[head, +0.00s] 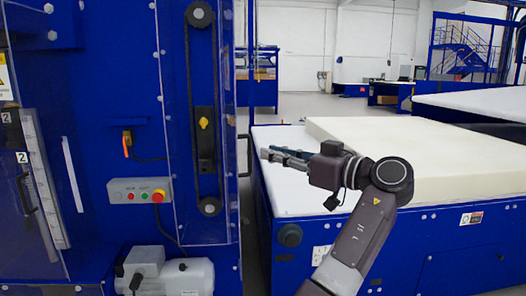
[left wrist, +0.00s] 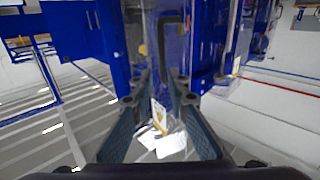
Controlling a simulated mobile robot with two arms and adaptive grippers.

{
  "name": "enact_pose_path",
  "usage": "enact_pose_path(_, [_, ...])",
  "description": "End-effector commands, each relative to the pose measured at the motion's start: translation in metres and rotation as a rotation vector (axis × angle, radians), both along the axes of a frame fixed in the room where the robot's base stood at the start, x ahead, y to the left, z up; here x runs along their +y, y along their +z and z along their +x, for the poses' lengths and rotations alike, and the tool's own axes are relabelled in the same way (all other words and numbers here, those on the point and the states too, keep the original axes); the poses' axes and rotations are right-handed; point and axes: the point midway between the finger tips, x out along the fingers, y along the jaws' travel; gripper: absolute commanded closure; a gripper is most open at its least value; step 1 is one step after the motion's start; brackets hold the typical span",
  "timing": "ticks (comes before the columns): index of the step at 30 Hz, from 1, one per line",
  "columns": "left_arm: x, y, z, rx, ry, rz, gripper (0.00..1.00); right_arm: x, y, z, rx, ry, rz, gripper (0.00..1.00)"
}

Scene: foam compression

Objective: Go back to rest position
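My left gripper (head: 270,155) reaches out to the left in the head view, in front of the blue cabinet's white top and beside the thick cream foam block (head: 430,150). It touches neither visibly. In the left wrist view its two dark fingers (left wrist: 160,90) stand apart. White patches and a yellow label show between them, and I cannot tell whether they lie behind the fingers. I see nothing gripped. My right gripper is in neither view.
A tall blue machine (head: 110,90) stands at the left, with a grey button box (head: 140,190) and a motor (head: 165,275) low on it. A black handle (head: 244,155) is close to my left gripper. The blue cabinet (head: 430,255) stands at the right. Open floor (head: 300,105) lies behind.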

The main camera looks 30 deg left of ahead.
Motion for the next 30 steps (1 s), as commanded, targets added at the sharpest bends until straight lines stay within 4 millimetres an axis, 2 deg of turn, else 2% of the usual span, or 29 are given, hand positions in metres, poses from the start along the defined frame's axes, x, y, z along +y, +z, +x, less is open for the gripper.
enact_pose_path(15, [-0.004,0.000,-0.001,0.001,0.000,0.000,0.85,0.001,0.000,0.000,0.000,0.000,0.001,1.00])
enact_pose_path(17, [-0.004,-0.005,0.002,0.013,-0.005,0.002,0.85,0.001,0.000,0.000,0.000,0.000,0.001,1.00])
enact_pose_path(19, [-0.003,-0.019,0.010,0.052,-0.026,0.006,0.85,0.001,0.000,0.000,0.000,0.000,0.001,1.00])
enact_pose_path(20, [-0.003,-0.029,0.016,0.078,-0.041,0.010,0.85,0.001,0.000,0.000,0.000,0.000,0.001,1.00])
enact_pose_path(23, [-0.001,-0.079,0.042,0.205,-0.114,0.020,0.85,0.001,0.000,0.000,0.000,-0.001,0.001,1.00])
enact_pose_path(26, [-0.001,-0.150,0.068,0.364,-0.216,0.024,0.85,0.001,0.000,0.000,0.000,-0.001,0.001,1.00])
enact_pose_path(27, [-0.002,-0.180,0.076,0.425,-0.257,0.023,0.85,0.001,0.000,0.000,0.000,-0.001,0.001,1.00])
enact_pose_path(29, [-0.003,-0.226,0.085,0.513,-0.320,0.018,0.85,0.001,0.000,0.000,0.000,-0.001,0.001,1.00])
enact_pose_path(30, [-0.005,-0.256,0.089,0.569,-0.360,0.013,0.85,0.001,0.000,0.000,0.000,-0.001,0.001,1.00])
